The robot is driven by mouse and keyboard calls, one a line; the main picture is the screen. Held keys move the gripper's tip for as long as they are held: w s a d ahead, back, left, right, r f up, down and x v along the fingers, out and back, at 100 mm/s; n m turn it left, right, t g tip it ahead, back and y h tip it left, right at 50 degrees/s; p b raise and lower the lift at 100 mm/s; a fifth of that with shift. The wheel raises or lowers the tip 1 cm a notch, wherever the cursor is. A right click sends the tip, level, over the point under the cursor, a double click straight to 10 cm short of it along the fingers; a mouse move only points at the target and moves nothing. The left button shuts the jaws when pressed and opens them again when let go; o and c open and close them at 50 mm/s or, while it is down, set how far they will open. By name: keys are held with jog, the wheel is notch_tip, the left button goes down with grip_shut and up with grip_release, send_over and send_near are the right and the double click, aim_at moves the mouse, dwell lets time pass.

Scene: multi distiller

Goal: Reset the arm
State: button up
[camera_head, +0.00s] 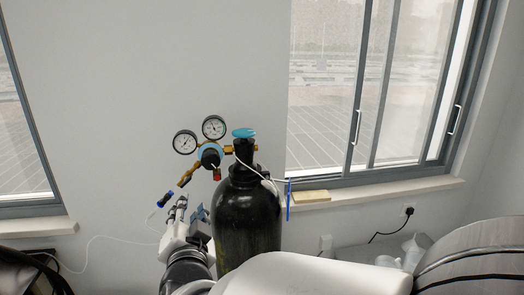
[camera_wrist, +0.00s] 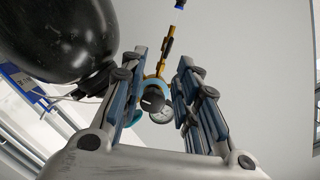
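My gripper (camera_head: 177,212) is raised just left of the black gas cylinder (camera_head: 247,218) in the head view. In the wrist view my gripper (camera_wrist: 163,66) shows two fingers standing apart with nothing held between them. The brass regulator (camera_head: 209,157) with two round gauges is on the cylinder's valve, above and right of the fingertips in the head view. In the wrist view the regulator (camera_wrist: 152,97) appears in the gap between the fingers, beyond them. My white arm link crosses in front of the cylinder's lower part and hides it.
A teal valve knob (camera_head: 244,133) tops the cylinder. A window sill (camera_head: 370,190) runs behind on the right, with a yellowish block (camera_head: 311,196). The wall above the regulator is clear.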

jog(key=d+n+g, duration=0.2)
jog(key=d, duration=0.5)
jog(key=s+d+f+n+g+h, duration=0.1)
jog(key=s+d+f+g, duration=0.3)
jog(key=s+d, duration=0.8)
jog(key=s+d+f+n+g+h, duration=0.2)
jog(key=s+d+f+g+h, duration=0.2)
jog(key=s+d, duration=0.9)
jog(key=shift+s+d+f+g, duration=0.15)
jog(key=shift+g, duration=0.55)
